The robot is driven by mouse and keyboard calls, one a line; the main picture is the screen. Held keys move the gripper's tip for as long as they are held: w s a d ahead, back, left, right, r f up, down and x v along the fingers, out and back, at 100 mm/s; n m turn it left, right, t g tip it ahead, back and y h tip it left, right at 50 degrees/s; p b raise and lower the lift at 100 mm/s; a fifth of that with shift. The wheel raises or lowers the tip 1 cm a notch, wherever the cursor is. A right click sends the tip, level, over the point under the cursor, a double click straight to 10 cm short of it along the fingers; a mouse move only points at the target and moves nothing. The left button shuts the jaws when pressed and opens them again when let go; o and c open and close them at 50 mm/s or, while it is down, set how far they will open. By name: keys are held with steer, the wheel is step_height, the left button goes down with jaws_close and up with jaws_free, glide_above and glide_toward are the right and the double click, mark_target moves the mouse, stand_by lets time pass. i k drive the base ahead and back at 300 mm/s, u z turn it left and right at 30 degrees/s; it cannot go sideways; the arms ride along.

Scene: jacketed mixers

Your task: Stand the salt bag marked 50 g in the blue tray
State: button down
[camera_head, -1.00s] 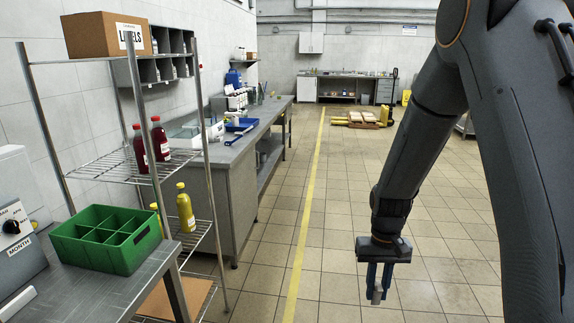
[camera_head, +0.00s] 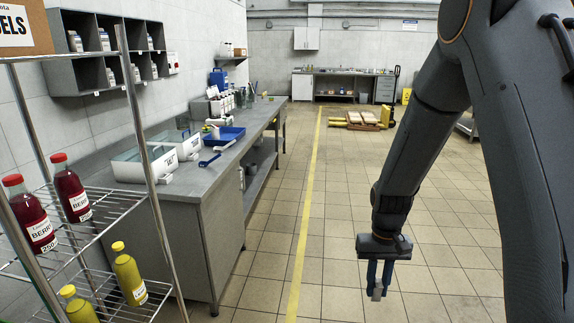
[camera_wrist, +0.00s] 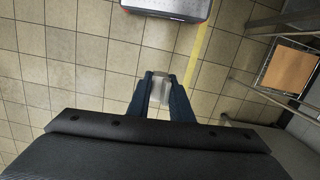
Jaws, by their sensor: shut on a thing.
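My gripper (camera_head: 377,280) hangs fingers down over open tiled floor, right of the yellow line. It is shut on a small pale thing, probably the salt bag (camera_head: 377,295), which also shows between the fingers in the wrist view (camera_wrist: 160,91). No mark can be read on it, and the fingers hide its sides. The blue tray (camera_head: 233,135) lies on the long grey bench ahead on the left, well away from my gripper. Something small and pale is at the tray's left side, too small to make out.
White tubs (camera_head: 145,166) stand on the bench's near end, and a blue scoop (camera_head: 213,155) lies before the tray. A wire rack (camera_head: 160,215) with red bottles (camera_head: 70,192) and yellow bottles (camera_head: 128,274) stands close on the left. The floor ahead is clear along the yellow line (camera_head: 306,215).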

mark_target(226, 136)
steer(key=i, duration=5.95)
steer(key=u, duration=3.55)
steer(key=i, duration=0.2)
steer(key=u, duration=0.15)
